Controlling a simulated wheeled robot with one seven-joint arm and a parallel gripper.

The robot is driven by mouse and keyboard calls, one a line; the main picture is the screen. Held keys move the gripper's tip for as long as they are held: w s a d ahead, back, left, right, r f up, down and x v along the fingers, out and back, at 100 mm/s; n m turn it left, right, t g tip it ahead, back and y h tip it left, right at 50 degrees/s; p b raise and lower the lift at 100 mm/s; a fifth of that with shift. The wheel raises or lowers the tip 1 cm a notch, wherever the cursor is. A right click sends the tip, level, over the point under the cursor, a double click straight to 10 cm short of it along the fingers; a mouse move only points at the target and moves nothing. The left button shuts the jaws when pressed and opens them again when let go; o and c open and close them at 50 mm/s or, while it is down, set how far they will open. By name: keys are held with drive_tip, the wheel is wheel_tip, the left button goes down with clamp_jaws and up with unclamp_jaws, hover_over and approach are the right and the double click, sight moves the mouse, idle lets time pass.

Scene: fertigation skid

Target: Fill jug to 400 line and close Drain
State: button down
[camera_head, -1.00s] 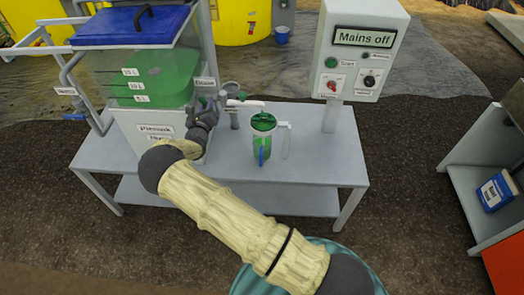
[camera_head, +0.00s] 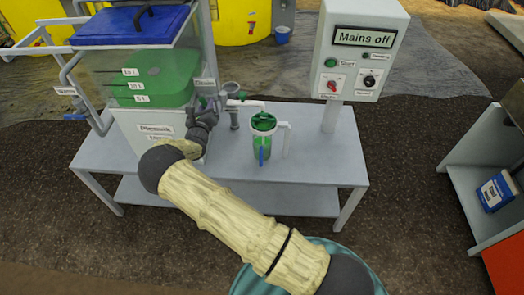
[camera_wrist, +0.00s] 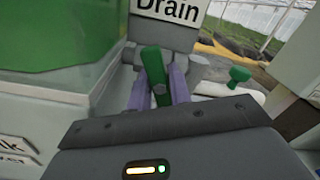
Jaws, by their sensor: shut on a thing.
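The measuring jug (camera_head: 264,140), with a white handle, a blue mark and green liquid inside, stands upright on the bench right of the tank. The tank (camera_head: 150,75) holds green liquid under a blue lid. In the wrist view my gripper (camera_wrist: 163,85) is shut on the green Drain valve handle (camera_wrist: 152,65), a purple finger on each side. The Drain sign (camera_wrist: 168,12) is just above it. In the head view my gripper (camera_head: 207,108) is at the tank's right side, partly hidden by my arm. The liquid level against the 400 line is too small to read.
The control box (camera_head: 360,50) reads "Mains off" and has a red switch and a black knob. The grey bench (camera_head: 310,165) is clear right of the jug. A second green handle (camera_wrist: 239,74) shows right of my gripper. A blue container (camera_head: 496,190) stands on the right shelf.

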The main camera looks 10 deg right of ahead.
drive_tip(key=c, duration=2.2)
unclamp_jaws()
drive_tip(key=m, duration=0.6)
drive_tip(key=shift+r, duration=0.15)
drive_tip(key=c, duration=1.2)
unclamp_jaws()
drive_tip(key=shift+w, duration=0.1)
drive_tip(key=shift+c, duration=0.2)
drive_tip(key=shift+s, duration=0.2)
drive_tip(key=p+v, duration=0.3)
drive_tip(key=v, duration=0.3)
drive_tip(key=shift+s+p, duration=0.35)
drive_tip(key=shift+p, duration=0.05)
drive_tip(key=shift+a, duration=0.15)
